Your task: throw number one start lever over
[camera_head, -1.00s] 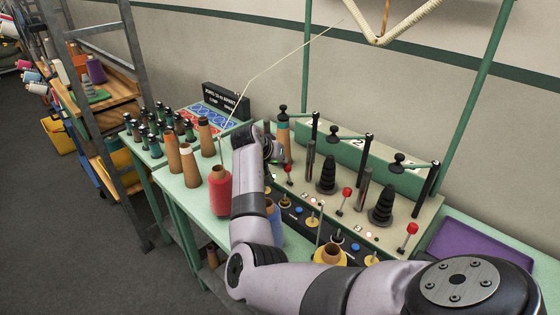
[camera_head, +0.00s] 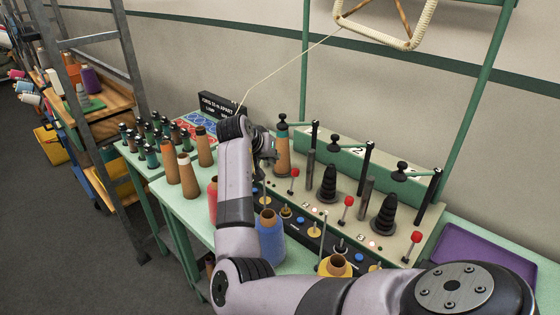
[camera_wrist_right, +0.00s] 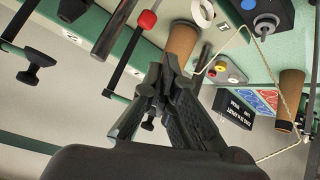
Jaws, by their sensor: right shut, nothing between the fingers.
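The number one start lever (camera_head: 294,174) is the leftmost of three red-knobbed levers on the machine's front panel. It stands up from the panel, and its red knob shows at the top of the right wrist view (camera_wrist_right: 147,19). My right gripper (camera_head: 268,148) is to the left of that lever, near a brown cone (camera_head: 282,152) on the first station. In the right wrist view, my right gripper's fingers (camera_wrist_right: 168,68) are shut and empty, apart from the red knob. The left gripper is not in view.
The other red-knobbed levers (camera_head: 348,201) and black stacked guides (camera_head: 384,214) stand to the right. Loose brown cones (camera_head: 189,178) and a blue cone (camera_head: 270,238) are near my arm. A yarn (camera_head: 290,67) runs overhead. A purple tray (camera_head: 483,250) lies at right.

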